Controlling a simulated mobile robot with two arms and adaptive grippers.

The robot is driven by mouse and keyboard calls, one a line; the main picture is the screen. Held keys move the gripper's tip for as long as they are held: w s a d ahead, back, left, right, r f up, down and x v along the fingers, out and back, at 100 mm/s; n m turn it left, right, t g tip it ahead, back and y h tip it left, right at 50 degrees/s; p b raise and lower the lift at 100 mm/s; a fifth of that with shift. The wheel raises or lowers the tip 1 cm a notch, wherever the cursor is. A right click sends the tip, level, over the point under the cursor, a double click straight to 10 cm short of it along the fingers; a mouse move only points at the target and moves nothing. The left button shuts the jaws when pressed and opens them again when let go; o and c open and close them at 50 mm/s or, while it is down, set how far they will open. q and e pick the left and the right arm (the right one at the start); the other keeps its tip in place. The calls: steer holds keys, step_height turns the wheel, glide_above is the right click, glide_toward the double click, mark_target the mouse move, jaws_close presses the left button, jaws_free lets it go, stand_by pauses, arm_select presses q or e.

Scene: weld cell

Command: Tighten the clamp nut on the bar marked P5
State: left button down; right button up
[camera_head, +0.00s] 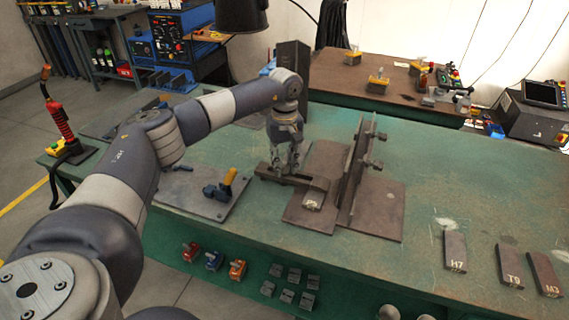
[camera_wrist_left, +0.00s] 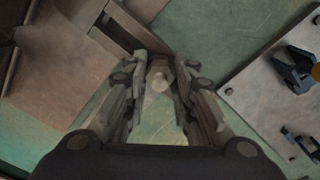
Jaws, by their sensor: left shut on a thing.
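A dark brown bar (camera_head: 310,182) lies across the bench in front of the upright plates. It also shows in the wrist view (camera_wrist_left: 112,24), running to the upper left from between my fingers. My left gripper (camera_head: 288,171) points down over the bar's left end. A pale mark (camera_head: 312,202) shows below the bar's right end, but I cannot read P5 there.
Upright steel plates (camera_head: 358,172) stand right of my gripper. A plate with a blue, yellow-handled clamp (camera_head: 220,187) lies to the left. Bars marked H7 (camera_head: 455,248), T9 (camera_head: 509,264) and M3 (camera_head: 544,271) lie at the right.

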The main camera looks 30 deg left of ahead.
arm_select(q)
steer(key=shift+r+m, duration=0.1)
steer(key=shift+m, duration=0.5)
steer(key=c, duration=1.3)
jaws_free()
step_height(320, 180, up, 12)
